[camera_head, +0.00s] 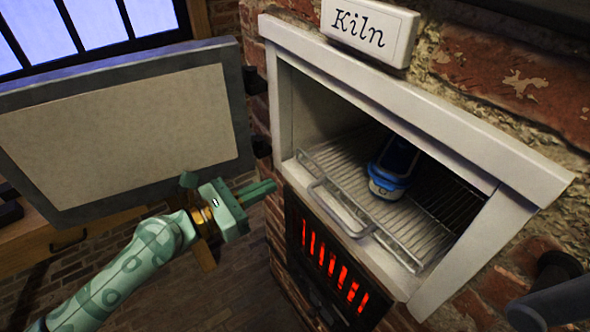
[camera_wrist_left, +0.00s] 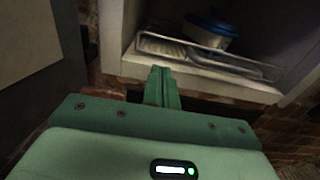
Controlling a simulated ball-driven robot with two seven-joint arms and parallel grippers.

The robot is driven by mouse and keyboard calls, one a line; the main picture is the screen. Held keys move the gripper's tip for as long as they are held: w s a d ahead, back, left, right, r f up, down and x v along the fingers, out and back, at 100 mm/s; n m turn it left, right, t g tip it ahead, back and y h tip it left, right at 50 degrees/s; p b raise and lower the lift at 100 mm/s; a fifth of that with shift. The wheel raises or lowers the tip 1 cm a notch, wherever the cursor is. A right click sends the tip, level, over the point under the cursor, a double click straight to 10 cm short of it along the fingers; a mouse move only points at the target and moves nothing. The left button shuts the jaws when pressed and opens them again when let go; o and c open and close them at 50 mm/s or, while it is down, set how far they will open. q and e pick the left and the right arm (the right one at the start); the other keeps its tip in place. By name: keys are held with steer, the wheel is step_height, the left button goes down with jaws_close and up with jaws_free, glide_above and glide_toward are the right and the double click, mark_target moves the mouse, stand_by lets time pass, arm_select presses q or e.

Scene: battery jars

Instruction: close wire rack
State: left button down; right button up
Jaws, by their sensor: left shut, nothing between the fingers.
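The wire rack (camera_head: 410,225) lies inside the kiln, with its front edge and loop handle (camera_head: 340,208) sticking out a little past the opening. A blue-lidded container (camera_head: 393,168) stands on the rack. My left gripper (camera_head: 262,191) is shut and empty, left of the kiln opening and apart from the handle. In the left wrist view the shut fingers (camera_wrist_left: 162,84) point toward the kiln opening. The rack (camera_wrist_left: 225,62) and the container (camera_wrist_left: 208,26) show beyond them. My right gripper is not in view.
The kiln door (camera_head: 115,130) stands wide open at the left, behind my left arm. The white kiln frame (camera_head: 425,95) surrounds the opening. A glowing red grate (camera_head: 330,262) is below it. A brick wall (camera_head: 510,75) is at the right.

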mark_target(309, 166)
arm_select(q)
steer(key=x, duration=0.6)
steer(key=shift+w+d+f, duration=0.1)
steer(key=shift+d, duration=0.1)
steer(key=shift+w+d, duration=0.4)
steer(key=shift+d, duration=0.15)
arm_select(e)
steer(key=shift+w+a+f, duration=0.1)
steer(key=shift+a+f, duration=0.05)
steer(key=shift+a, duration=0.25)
arm_select(q)
steer(key=shift+d, duration=0.1)
steer(key=x, duration=0.4)
steer(key=shift+w+d, duration=0.2)
steer(key=shift+d, duration=0.05)
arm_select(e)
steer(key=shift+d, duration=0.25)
arm_select(q)
steer(key=shift+r, duration=0.25)
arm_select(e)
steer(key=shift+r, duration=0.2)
